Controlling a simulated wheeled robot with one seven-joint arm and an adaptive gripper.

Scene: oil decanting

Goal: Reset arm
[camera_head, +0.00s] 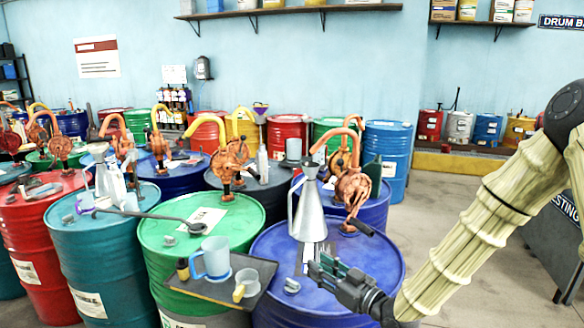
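My gripper (322,268) is in the lower middle, over the near blue drum (275,255). Its fingers point left, and I cannot tell whether they are apart or closed. No held object is visible in it. My arm comes in from the right edge. A grey metal can with a tapered neck and handle (308,210) stands upright on the blue drum, just behind and above the gripper in the picture. A small grey cap (292,286) lies on the drum left of the gripper.
A dark tray (215,290) with a clear measuring jug (214,258) is left of the gripper. A green drum (175,260) carries a long ladle (150,216). Orange rotary pumps (352,188) stand on drums behind. The floor (440,195) at right is partly clear.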

